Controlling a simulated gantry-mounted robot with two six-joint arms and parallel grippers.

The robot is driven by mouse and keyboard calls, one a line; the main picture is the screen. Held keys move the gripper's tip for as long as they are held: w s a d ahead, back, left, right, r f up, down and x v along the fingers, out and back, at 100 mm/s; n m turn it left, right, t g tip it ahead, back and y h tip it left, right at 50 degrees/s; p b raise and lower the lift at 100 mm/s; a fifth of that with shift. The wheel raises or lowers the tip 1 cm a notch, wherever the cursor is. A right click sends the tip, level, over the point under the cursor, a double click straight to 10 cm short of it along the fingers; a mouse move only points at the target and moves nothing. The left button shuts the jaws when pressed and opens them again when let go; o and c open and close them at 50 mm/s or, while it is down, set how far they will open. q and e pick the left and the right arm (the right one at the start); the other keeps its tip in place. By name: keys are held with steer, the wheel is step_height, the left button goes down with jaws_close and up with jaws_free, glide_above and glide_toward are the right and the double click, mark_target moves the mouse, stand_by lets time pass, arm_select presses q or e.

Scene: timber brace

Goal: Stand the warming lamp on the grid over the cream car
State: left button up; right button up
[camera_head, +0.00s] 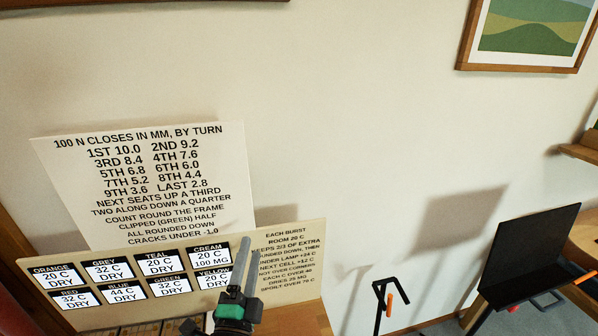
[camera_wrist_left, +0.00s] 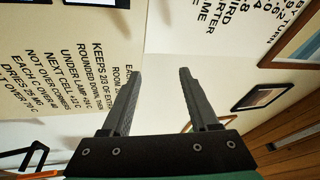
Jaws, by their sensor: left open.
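My left gripper (camera_head: 246,244) rises from the bottom edge in the head view, in front of the label board, and is seen nearly edge-on. In the left wrist view its two grey fingers (camera_wrist_left: 160,74) stand apart with nothing between them. I cannot make out the warming lamp, the grid or the cream car in either view. A cream label (camera_head: 210,256) on the board reads 20 C, 100 MG. My right gripper is not in view.
The label board (camera_head: 312,262) stands before a larger text sign (camera_head: 75,180) at the wall. A black bracket-like object with an orange handle (camera_head: 379,304) is right of the gripper. A black panel (camera_head: 530,252) stands further right. A framed picture (camera_head: 528,28) hangs above.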

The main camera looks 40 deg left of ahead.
arm_select(q)
steer(key=w+d+r+n+t+h, duration=0.1)
steer(key=d+r+n+t, duration=0.15)
steer(key=r, duration=0.35)
steer(key=w+d+r+n+t+h, duration=0.1)
steer(key=w+d+r+n, duration=0.15)
steer(key=r, duration=0.35)
steer(key=s+d+r+t+h, duration=0.2)
steer(key=d+r+h, duration=0.2)
steer(key=r, duration=0.3)
steer(key=s+d+r+n+t+h, duration=0.1)
steer(key=s+d+r+t+h, duration=0.2)
steer(key=r, duration=0.5)
steer(key=s+d+r+n+t+h, duration=0.1)
steer(key=s+d+r+t+h, duration=0.1)
steer(key=d+r+h, duration=0.3)
step_height(320, 180, up, 3)
steer(key=shift+s+d+f+h, duration=0.2)
steer(key=shift+s+d+h, duration=0.15)
steer(key=shift+s+h, duration=0.05)
steer(key=shift+t, duration=0.25)
